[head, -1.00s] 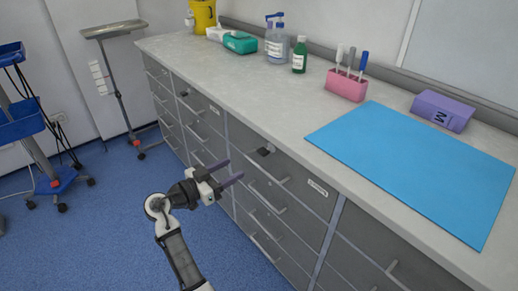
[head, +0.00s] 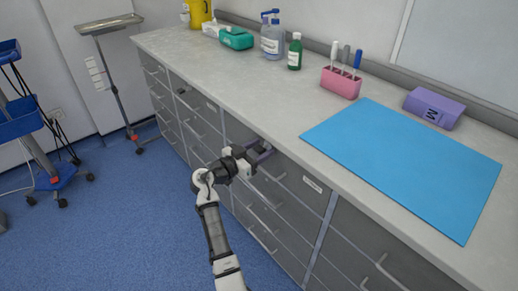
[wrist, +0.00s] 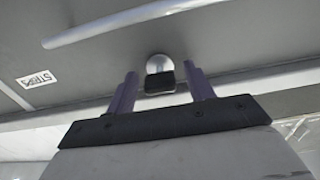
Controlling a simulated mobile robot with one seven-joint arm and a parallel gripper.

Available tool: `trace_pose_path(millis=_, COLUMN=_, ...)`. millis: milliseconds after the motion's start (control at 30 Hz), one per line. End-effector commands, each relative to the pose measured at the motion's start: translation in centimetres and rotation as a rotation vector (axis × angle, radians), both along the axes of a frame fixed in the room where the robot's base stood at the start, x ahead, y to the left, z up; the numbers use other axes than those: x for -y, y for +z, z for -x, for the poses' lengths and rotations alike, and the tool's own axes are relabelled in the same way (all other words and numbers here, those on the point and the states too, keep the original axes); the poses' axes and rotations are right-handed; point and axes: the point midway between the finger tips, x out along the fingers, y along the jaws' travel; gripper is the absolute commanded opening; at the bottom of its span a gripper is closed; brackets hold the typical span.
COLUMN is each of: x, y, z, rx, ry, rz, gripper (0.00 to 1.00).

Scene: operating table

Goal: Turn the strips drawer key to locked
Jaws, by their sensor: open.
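The strips drawer (head: 290,175) is the grey top drawer with a small white label; its STRIPS label (wrist: 37,78) shows at the left in the wrist view. The drawer key (wrist: 160,77) has a black head in front of a round silver lock (wrist: 158,62) on the drawer front. My gripper (wrist: 160,84) is open, with its two purple fingers on either side of the key head. A gap shows on each side, so I cannot tell of any contact. In the head view my gripper (head: 264,153) is at the drawer front and hides the key.
A long bar handle (wrist: 120,22) runs across the drawer front near the lock. The worktop (head: 240,85) above holds a blue mat (head: 405,165), a pink pen holder (head: 341,83), bottles and a purple box (head: 434,107).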

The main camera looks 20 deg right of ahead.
Motion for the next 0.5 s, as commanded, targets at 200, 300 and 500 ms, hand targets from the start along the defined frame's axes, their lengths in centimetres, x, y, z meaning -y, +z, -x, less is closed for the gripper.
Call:
trace_pose_path(millis=200, x=-0.04, y=0.01, z=-0.01, rx=0.000, ry=0.000, rz=0.000, gripper=0.37)
trace_pose_path(millis=300, x=-0.05, y=0.01, z=0.00, rx=0.000, ry=0.000, rz=0.000, gripper=0.24)
trace_pose_path(millis=500, x=-0.06, y=0.01, z=0.00, rx=-0.001, ry=0.000, rz=0.000, gripper=0.08)
